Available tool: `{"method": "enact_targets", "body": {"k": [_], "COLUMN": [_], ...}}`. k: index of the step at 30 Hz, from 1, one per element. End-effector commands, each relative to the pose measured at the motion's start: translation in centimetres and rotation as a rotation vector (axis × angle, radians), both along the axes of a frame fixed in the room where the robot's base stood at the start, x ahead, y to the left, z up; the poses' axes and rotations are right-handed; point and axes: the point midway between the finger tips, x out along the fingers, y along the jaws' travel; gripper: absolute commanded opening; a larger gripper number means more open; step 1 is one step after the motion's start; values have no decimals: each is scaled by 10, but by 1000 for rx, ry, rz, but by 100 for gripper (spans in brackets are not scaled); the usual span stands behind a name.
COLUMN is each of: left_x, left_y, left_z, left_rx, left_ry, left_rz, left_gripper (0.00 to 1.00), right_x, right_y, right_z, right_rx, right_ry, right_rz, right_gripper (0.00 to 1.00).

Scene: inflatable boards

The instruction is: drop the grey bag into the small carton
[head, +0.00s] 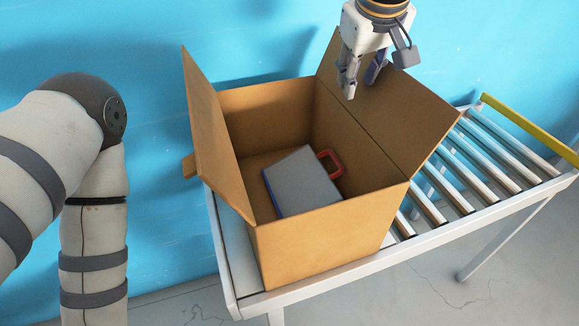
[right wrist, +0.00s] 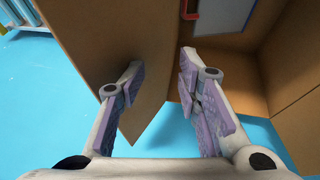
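The grey bag (head: 302,182), with a blue side and a red handle (head: 330,163), lies inside the open carton (head: 325,238), towards its front. Part of its red handle also shows at the top of the right wrist view (right wrist: 211,8). The carton is brown cardboard with its flaps standing up and outwards. My right gripper (head: 361,80) is above the back right of the carton, near the raised flap, with its fingers pointing down. In the right wrist view its fingers (right wrist: 162,65) are apart with nothing held between them. My left gripper is out of view.
The carton stands on the left end of a roller conveyor (head: 500,160) with a yellow rail (head: 528,128). Bare rollers are free to the carton's right. A blue wall (head: 260,35) is close behind. My left arm hangs at the left, apart from the carton.

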Motion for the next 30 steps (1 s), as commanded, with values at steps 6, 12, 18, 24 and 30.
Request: {"method": "enact_targets", "body": {"k": [6, 12, 18, 24, 30], "left_x": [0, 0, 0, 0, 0], "left_y": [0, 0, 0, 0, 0], "left_z": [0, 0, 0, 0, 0], "left_rx": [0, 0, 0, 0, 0], "left_ry": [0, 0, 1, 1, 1], "left_rz": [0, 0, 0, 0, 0], "left_gripper": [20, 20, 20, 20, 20], "right_x": [-8, -32, -48, -52, -52], "right_y": [0, 2, 3, 3, 3], "right_z": [18, 69, 102, 109, 109], "right_rx": [-1, 0, 0, 0, 0], "right_ry": [-2, -4, -1, 1, 0], "right_rz": [-1, -1, 0, 0, 0], "right_gripper": [33, 33, 33, 33, 33]}}
